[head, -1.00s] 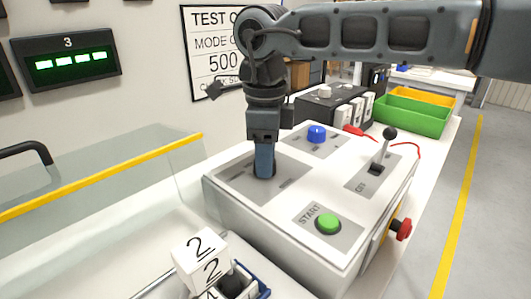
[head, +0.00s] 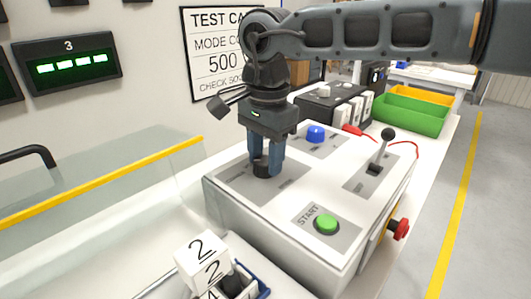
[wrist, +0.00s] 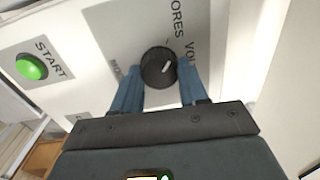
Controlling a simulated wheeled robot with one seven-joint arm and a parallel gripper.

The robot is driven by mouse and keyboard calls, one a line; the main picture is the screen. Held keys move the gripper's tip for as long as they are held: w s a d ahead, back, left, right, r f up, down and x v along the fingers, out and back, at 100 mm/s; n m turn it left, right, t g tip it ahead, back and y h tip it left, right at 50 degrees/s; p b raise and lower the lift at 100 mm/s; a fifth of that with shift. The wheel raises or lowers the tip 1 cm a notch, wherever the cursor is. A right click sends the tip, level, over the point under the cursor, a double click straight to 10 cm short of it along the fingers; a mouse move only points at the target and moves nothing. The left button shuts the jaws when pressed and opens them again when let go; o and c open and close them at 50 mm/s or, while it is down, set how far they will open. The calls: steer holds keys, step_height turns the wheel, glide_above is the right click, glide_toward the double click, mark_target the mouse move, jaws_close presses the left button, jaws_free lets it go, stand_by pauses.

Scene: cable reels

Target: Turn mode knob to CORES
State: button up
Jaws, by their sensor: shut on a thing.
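The mode knob is a round black knob (wrist: 157,66) on a grey plate of the white control box (head: 330,245). In the head view the knob (head: 263,169) shows between the fingertips. My gripper (head: 268,166) points straight down with its two blue fingers on either side of the knob, shut on it. In the wrist view the knob's short white mark points right and slightly up, toward lettering that begins "VOL". The label ending "ORES" (wrist: 176,14) is above the knob to the right. Another label at left is partly hidden by a finger.
The box also carries a green START button (head: 327,224), a blue button (head: 316,134), a lever (head: 387,147) and a red side knob (head: 400,229). A clear guard (head: 110,185) with a yellow edge stands at left. A green bin (head: 411,115) is behind.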

mark_target(267, 160)
steer(key=shift+a+n, duration=0.1)
steer(key=shift+n, duration=0.9)
steer(key=o, duration=1)
steer(key=shift+o, duration=0.2)
steer(key=shift+d+r, duration=0.2)
steer(key=shift+r, duration=3.75)
